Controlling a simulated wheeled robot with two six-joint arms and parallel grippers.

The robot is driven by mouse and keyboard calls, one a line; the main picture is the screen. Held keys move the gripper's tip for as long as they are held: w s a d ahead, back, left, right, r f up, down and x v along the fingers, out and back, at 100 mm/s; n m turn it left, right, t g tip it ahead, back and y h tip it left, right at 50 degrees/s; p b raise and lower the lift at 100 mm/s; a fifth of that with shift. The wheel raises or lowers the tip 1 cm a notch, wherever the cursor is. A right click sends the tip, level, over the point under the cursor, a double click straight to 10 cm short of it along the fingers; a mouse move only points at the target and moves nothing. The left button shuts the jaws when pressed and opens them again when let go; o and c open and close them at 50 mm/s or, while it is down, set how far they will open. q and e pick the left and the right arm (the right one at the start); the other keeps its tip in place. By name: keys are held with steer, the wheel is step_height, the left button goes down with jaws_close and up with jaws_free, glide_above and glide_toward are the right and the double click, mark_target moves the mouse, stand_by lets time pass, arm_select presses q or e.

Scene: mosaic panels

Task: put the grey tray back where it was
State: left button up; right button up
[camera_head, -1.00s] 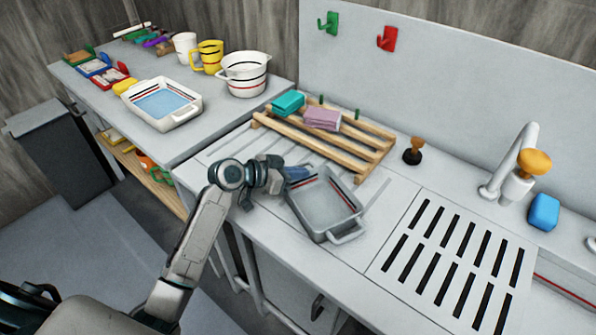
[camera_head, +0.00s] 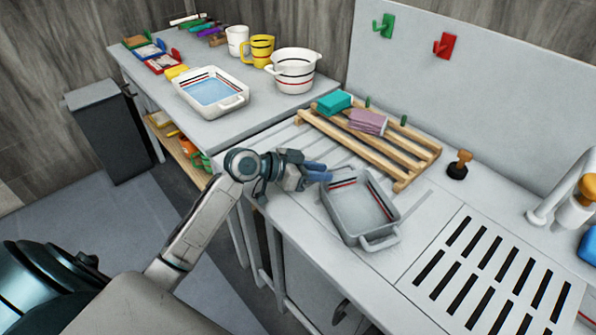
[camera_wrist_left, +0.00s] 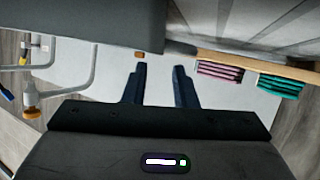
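The grey tray (camera_head: 366,213), with red and dark stripes inside its wall, rests on the counter between the wooden rack and the slotted drain panel. A large grey surface (camera_wrist_left: 85,20) along the top of that view is probably the tray close up. My right gripper does not show.
The wooden rack (camera_head: 403,172) behind the tray holds teal sponges (camera_head: 334,103) and mauve sponges (camera_head: 368,121). A brown-handled stopper (camera_head: 459,166) and the slotted drain panel (camera_head: 492,272) are to the right. A white dish with blue inside (camera_head: 211,91) stands on the left table.

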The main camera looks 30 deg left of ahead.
arm_select(q)
steer(key=b+v, duration=0.1)
steer(key=v, duration=0.5)
steer(key=shift+s+r, duration=0.15)
steer(key=shift+s, duration=0.05)
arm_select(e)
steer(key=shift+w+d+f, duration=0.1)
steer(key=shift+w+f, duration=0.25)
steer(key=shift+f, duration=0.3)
arm_select(q)
steer(key=shift+a, duration=0.15)
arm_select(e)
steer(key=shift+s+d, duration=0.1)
